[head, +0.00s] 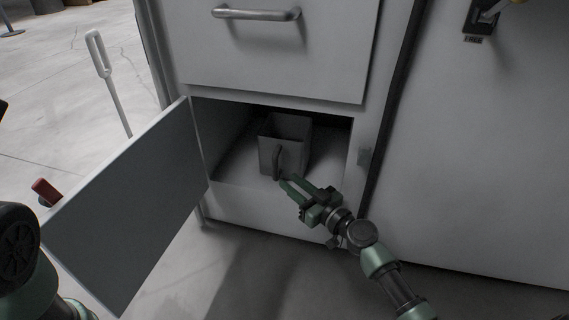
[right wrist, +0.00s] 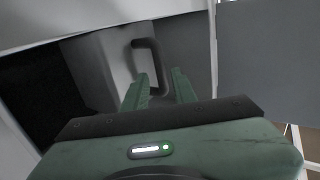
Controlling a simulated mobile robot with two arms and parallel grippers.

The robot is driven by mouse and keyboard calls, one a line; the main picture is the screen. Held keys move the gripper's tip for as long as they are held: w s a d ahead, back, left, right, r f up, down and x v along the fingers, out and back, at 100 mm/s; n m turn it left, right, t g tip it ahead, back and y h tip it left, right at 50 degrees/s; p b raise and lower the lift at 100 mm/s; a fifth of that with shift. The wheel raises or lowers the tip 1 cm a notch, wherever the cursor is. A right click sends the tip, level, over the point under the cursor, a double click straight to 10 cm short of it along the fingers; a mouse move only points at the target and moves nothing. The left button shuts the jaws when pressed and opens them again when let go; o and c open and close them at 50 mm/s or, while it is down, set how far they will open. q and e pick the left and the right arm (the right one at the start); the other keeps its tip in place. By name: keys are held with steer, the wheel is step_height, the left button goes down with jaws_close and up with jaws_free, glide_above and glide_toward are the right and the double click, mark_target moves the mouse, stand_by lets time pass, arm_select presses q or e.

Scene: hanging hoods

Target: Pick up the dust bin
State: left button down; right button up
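The dust bin (head: 296,131) is a grey, open-topped box with a dark handle (head: 277,162) on its front. It stands inside the open lower compartment of a light cabinet (head: 280,78). My right gripper (head: 289,182) is in front of the bin, with its green fingers pointing at the handle. In the right wrist view, the fingers (right wrist: 160,88) are apart, and the handle (right wrist: 150,62) shows just beyond and between their tips. I cannot tell whether they touch it. My left gripper is not in view.
The cabinet door (head: 130,205) is swung open to the left. A closed drawer with a bar handle (head: 256,14) is above the compartment. A white-handled tool (head: 108,80) stands behind the door at left. A grey panel (head: 480,150) is at right.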

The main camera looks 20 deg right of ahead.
mark_target(277, 171)
steer(key=x, duration=0.7)
steer(key=shift+w+r+b, duration=0.1)
steer(key=shift+w+b, duration=0.2)
jaws_close()
stand_by(0.9)
steer(key=shift+r, duration=0.15)
